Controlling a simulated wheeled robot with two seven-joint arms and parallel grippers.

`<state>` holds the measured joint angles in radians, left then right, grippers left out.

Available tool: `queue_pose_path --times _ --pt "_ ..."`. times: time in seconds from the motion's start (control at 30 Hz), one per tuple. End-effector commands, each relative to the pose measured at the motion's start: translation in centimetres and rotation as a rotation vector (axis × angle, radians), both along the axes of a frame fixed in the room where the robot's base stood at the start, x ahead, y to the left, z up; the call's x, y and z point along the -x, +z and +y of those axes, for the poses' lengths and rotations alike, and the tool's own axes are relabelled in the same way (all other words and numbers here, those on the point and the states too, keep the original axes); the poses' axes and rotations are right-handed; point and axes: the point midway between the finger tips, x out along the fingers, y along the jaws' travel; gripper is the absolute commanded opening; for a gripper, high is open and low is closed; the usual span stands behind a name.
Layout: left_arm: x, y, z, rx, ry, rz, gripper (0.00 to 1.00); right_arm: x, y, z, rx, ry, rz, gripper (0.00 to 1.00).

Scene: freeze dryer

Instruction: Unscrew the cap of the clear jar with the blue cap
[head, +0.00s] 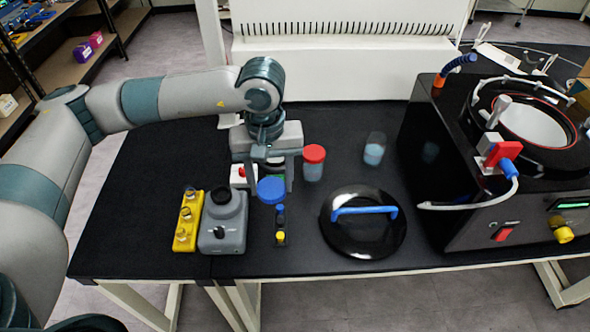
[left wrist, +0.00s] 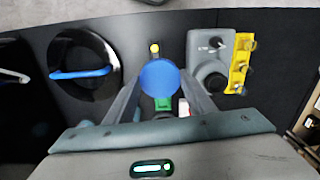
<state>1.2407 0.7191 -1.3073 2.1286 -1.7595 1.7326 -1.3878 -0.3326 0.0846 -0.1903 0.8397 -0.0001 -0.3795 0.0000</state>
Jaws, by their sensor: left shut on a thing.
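The round blue cap (head: 271,190) is between the fingertips of my left gripper (head: 270,180), which points down over the table. In the left wrist view the blue cap (left wrist: 159,78) fills the gap between the two fingers, and the gripper is shut on it. I cannot make out a clear jar body below the cap, so I cannot tell whether the cap is on a jar. My right gripper is not in view.
A red-capped jar (head: 314,163) and a clear container with blue contents (head: 374,149) stand to the right. A black lid with a blue handle (head: 346,235), a grey device (head: 224,222), a yellow block (head: 188,220) and small stoppers (head: 281,238) are nearby. The dryer (head: 465,200) stands right.

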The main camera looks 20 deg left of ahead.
Motion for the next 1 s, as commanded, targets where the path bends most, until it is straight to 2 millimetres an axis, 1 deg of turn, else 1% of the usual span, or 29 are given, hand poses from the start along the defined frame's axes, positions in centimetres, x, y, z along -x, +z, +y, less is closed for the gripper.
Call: queue_pose_path --times 0.03,0.1,0.23,0.4,0.63,0.67,0.7,0.77,0.8,0.83,1.0 --pt "0.9 0.0 0.7 -0.002 -0.079 -0.002 0.22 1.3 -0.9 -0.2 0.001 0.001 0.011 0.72" --pt "2.0 0.1 1.3 -0.001 -0.183 -0.001 0.22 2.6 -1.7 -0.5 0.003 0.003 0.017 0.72" --pt "3.4 0.3 2.2 -0.002 -0.319 0.000 0.22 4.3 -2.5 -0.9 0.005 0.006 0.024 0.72" --pt "4.1 0.4 2.5 -0.003 -0.391 0.000 0.22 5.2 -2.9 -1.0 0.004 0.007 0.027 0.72" --pt "4.1 0.4 2.5 -0.002 -0.395 0.000 0.22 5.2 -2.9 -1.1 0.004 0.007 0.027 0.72" --pt "4.1 0.4 2.5 -0.002 -0.395 0.000 0.22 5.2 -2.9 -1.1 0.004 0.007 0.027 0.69" --pt "4.1 0.4 2.5 -0.002 -0.394 0.000 0.22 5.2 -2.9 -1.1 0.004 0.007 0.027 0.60" --pt "4.1 0.4 2.5 -0.002 -0.394 0.000 0.22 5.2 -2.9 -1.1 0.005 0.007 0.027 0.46" --pt "4.1 0.4 2.5 -0.002 -0.394 0.000 0.22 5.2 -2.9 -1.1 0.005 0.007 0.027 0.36" --pt "4.1 0.4 2.5 -0.002 -0.394 0.000 0.22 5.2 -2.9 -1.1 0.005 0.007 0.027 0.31" --pt "4.1 0.4 2.5 -0.002 -0.393 0.000 0.22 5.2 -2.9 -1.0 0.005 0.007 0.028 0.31"
